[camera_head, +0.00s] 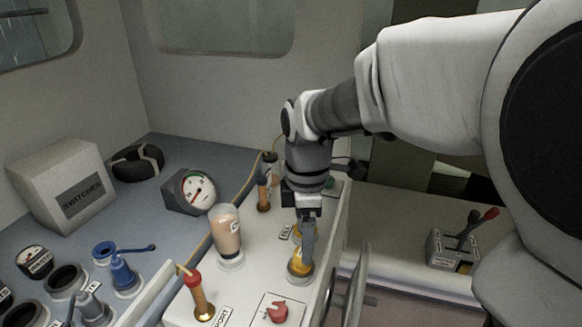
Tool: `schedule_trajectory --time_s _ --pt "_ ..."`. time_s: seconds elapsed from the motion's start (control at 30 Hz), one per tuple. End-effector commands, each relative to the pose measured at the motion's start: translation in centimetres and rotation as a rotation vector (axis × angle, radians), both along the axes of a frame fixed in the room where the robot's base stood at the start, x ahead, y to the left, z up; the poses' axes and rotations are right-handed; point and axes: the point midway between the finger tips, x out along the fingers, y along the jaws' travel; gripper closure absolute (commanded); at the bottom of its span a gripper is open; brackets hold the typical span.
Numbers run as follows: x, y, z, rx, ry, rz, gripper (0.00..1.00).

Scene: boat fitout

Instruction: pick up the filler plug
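My gripper (307,228) points straight down over the white console top, right of the middle of the picture. Its grey fingertips reach down to a round yellow fitting (300,267) with a pale rim, which may be the filler plug. No readable label marks it as such. The fingers overlap the fitting's top in this view, so I cannot tell whether they touch it or what gap is between them.
A clear cup (229,238) with tan contents and a red-topped brass fitting (201,297) stand left of my gripper. A red knob (277,312) is in front. A round gauge (197,191) and blue valves (122,274) are farther left. A lever box (456,247) is at right.

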Motion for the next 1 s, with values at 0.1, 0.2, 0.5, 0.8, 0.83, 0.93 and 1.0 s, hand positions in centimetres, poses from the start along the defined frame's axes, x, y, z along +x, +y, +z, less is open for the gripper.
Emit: schedule_trajectory --time_s 0.1,0.2,0.5,0.8,0.83,0.93,1.0 --pt "-0.2 0.2 -1.2 -0.002 0.004 0.002 0.17" --pt "-0.3 0.4 -2.8 -0.002 0.005 0.001 0.17" --pt "-0.2 0.4 -5.2 0.000 0.001 -0.001 0.17" --pt "-0.2 0.4 -5.1 0.000 0.000 -0.001 0.44" --pt "-0.2 0.4 -5.1 0.000 0.000 -0.001 0.49" --pt "-0.2 0.4 -5.1 0.000 0.000 -0.001 0.67" --pt "-0.2 0.4 -5.1 0.000 0.000 0.000 0.80"
